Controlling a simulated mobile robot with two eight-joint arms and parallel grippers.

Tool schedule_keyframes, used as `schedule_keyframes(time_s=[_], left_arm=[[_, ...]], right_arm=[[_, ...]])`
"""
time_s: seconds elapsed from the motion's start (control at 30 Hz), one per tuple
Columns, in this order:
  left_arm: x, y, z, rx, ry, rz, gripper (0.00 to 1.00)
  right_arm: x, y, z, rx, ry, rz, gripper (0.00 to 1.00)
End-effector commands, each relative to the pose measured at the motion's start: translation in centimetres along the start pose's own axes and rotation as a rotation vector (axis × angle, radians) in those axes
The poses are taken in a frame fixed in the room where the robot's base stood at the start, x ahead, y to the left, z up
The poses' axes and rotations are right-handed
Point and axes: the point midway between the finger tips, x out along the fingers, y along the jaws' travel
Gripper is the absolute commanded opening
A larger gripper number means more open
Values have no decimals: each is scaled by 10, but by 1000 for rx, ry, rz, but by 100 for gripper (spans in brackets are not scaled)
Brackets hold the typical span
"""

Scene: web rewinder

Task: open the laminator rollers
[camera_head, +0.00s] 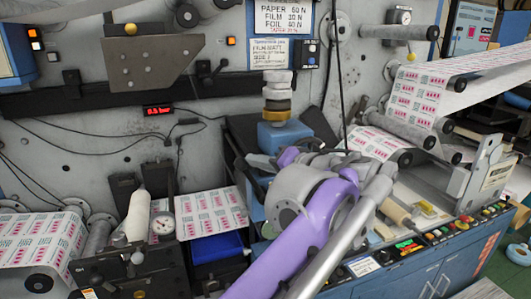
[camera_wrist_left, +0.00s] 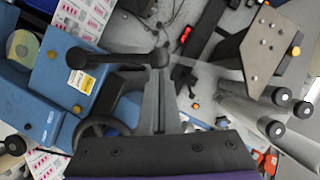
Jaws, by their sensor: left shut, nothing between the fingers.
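The laminator's blue housing (camera_head: 285,136) stands at the centre of the head view, partly hidden behind my left arm. In the left wrist view the blue housing (camera_wrist_left: 62,75) carries a yellow label, and a dark handwheel (camera_wrist_left: 100,138) sits beside it. A black lever bar (camera_wrist_left: 115,59) with rounded ends lies across the front of the housing. My left gripper (camera_wrist_left: 158,66) is shut and empty, its tips at the bar's right end; whether they touch it I cannot tell. In the head view the left gripper (camera_head: 258,160) is largely hidden by its own wrist. The rollers' gap is not visible.
Printed web (camera_head: 418,92) runs over rollers at the right. A control panel (camera_head: 450,230) with coloured buttons lies at the front right. A blue bin (camera_head: 215,247) and a gauge (camera_head: 163,224) stand left of my arm. Grey rollers (camera_wrist_left: 255,112) show at the right of the wrist view.

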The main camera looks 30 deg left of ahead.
Motion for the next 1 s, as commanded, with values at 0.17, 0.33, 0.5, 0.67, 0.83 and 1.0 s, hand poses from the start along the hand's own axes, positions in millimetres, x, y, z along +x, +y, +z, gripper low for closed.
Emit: schedule_keyframes(time_s=[0.17, 0.33, 0.5, 0.67, 0.83, 1.0], left_arm=[[7, -12, 16, -151, -1, 64, 0], [16, -13, 34, -296, -1, 131, 0], [24, -10, 52, -288, 0, 128, 0], [31, -6, 67, -285, -1, 128, 0], [36, -1, 79, -283, -1, 128, 0], [40, 2, 87, -283, 0, 128, 0]], right_arm=[[-20, 0, -21, 0, 18, 0, 52], [-31, 0, -34, 0, 31, 0, 52], [-37, 0, -42, 0, 39, 0, 52], [-40, 0, -46, 0, 43, 0, 52], [-42, 0, -48, 0, 45, 0, 52], [-43, 0, -50, 0, 47, 0, 52]])
